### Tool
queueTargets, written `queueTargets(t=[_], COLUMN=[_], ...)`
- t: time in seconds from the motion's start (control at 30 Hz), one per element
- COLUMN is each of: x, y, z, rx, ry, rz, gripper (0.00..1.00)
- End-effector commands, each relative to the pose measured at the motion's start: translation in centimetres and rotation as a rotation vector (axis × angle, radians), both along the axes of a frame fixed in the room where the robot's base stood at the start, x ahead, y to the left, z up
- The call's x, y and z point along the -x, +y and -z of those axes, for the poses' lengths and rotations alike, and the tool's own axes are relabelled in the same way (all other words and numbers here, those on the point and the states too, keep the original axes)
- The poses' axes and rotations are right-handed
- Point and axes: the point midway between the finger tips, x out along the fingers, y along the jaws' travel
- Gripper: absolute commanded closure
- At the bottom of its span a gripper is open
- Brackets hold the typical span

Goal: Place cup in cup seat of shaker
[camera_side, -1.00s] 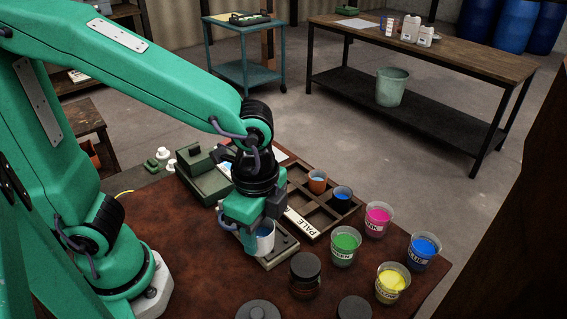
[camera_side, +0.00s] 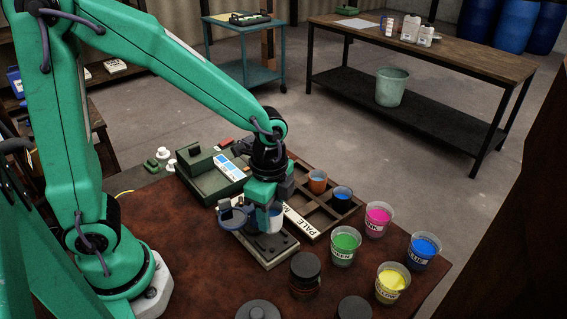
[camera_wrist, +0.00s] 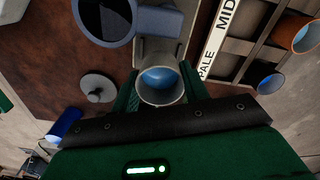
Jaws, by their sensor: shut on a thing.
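My gripper (camera_side: 265,200) is shut on a pale cup (camera_side: 271,221) with blue liquid. The cup is upright, above a flat grey plate on a dark base (camera_side: 268,248), and appears apart from it. In the wrist view the cup (camera_wrist: 161,96) sits between my green fingers (camera_wrist: 162,86), its blue contents showing. A round dark disc in a blue-grey ring (camera_side: 232,217) stands just left of the cup; it also shows at the top of the wrist view (camera_wrist: 103,17). I cannot tell for certain which part is the shaker's cup seat.
A compartment tray (camera_side: 322,221) labelled PALE holds an orange cup (camera_side: 317,181) and a blue cup (camera_side: 342,195). A green device (camera_side: 205,175) stands behind left. Pink (camera_side: 377,218), green (camera_side: 345,247), blue (camera_side: 424,250) and yellow (camera_side: 391,284) cups and a dark jar (camera_side: 305,274) stand right.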

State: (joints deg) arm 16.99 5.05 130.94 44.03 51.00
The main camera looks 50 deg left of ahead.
Motion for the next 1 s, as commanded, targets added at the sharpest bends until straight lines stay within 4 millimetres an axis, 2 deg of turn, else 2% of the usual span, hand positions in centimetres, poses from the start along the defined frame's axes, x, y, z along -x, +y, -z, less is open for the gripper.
queueTargets(t=[0.17,0.5,0.97,1.0], x=[0.0,0.0,0.0,0.0], y=[0.0,0.0,0.0,0.0], z=[0.8,3.8,4.3,4.3], rx=[-0.001,-0.001,0.0,0.001], ry=[0.001,0.001,0.0,-0.001], rz=[0.0,0.0,0.0,0.0], gripper=[0.78,0.78,0.78,0.51])
